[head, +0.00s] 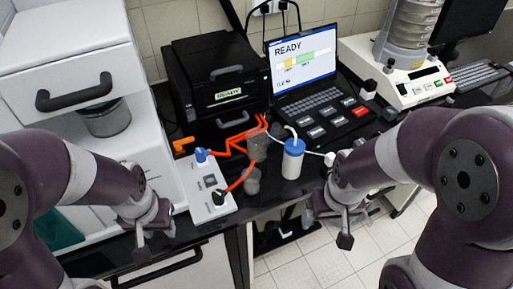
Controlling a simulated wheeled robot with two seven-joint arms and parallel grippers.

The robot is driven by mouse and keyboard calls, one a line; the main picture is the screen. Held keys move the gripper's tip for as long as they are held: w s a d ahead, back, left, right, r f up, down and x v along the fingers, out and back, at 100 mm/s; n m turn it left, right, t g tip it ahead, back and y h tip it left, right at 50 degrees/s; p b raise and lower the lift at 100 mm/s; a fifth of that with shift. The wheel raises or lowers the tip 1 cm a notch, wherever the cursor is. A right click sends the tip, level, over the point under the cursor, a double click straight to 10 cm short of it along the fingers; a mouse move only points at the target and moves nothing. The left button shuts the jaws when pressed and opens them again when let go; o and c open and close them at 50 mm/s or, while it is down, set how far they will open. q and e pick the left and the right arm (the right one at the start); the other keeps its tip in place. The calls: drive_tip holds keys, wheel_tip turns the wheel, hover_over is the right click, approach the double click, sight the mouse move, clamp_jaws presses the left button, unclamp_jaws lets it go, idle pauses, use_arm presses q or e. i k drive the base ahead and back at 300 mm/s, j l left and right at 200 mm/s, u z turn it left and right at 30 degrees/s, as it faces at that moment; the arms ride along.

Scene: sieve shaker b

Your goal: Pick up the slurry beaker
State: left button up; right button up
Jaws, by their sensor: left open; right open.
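Two grey cup-like vessels stand near the middle of the dark bench in the head view. The larger grey vessel (258,147) is in front of the black machine, partly crossed by orange tubing. The smaller grey cup (252,183) is nearer the bench's front edge. I cannot tell for sure which is the slurry beaker. My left gripper (154,238) is open and empty, to the left of and nearer than both vessels. Neither gripper touches a vessel.
A white control box (207,187) with a blue knob stands left of the vessels. Orange tubes (236,146) run beside them. A black machine (219,80), a laptop reading READY (304,66) and a sieve shaker (408,80) stand behind. White drawers (70,65) are at the left.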

sight(251, 175)
drive_tip(key=k+j, duration=0.15)
drive_tip(key=j, duration=0.2)
drive_tip(key=k+j, duration=0.1)
drive_tip(key=j, duration=0.25)
drive_tip(key=k+j, duration=0.15)
drive_tip(key=j, duration=0.2)
drive_tip(key=k+j, duration=0.1)
drive_tip(key=j, duration=0.25)
drive_tip(key=k+j+z, duration=0.1)
drive_tip(key=j, duration=0.25)
drive_tip(key=i, duration=0.4)
